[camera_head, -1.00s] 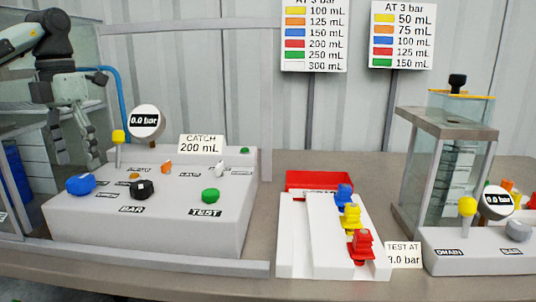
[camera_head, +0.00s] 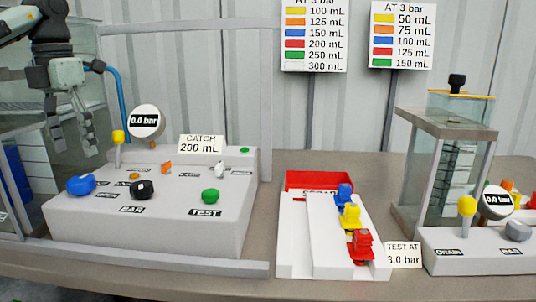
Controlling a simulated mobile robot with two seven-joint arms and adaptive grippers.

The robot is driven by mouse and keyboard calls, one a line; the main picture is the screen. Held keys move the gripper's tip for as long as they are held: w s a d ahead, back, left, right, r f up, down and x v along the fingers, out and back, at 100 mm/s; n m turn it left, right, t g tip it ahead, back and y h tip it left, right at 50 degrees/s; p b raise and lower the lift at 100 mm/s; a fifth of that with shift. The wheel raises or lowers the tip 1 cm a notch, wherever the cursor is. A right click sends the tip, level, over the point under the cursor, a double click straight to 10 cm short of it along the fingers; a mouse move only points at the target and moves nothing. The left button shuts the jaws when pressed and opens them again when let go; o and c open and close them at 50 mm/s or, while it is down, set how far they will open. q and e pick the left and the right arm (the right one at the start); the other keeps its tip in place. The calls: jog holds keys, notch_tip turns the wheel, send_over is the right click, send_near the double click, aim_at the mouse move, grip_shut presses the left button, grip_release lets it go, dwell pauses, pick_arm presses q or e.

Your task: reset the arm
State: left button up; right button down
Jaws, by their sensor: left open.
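My left gripper (camera_head: 72,135) hangs at the upper left, fingers pointing down and spread apart, with nothing between them. It is above and behind the left end of the left pump console (camera_head: 150,225), in front of the glass tank there. The console carries a blue knob (camera_head: 81,185), a black knob (camera_head: 141,190), a green button (camera_head: 210,196), a yellow-topped lever (camera_head: 118,137) and a round gauge reading 0.0 bar (camera_head: 146,121). My right gripper is not in view.
A white rack (camera_head: 296,250) holds blue, yellow and red nozzles, with a red tray (camera_head: 319,180) behind. A second console (camera_head: 480,255) and glass tank (camera_head: 445,170) stand at right. Two colour charts (camera_head: 314,35) hang behind. A metal rail (camera_head: 150,262) runs along the left console's front.

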aim_at(82, 179)
pick_arm(q)
notch_tip(82, 179, down, 6)
jog(key=shift+f, duration=0.25)
jog(key=shift+f+m, duration=0.1)
jog(key=shift+m, duration=0.3)
jog(key=m, duration=0.4)
jog(key=shift+d, duration=0.1)
jog(key=m, duration=0.5)
jog(key=shift+s, duration=0.15)
jog(key=m, duration=0.4)
jog(key=shift+s+d, duration=0.1)
jog(key=m, duration=0.4)
jog(key=shift+m, duration=0.3)
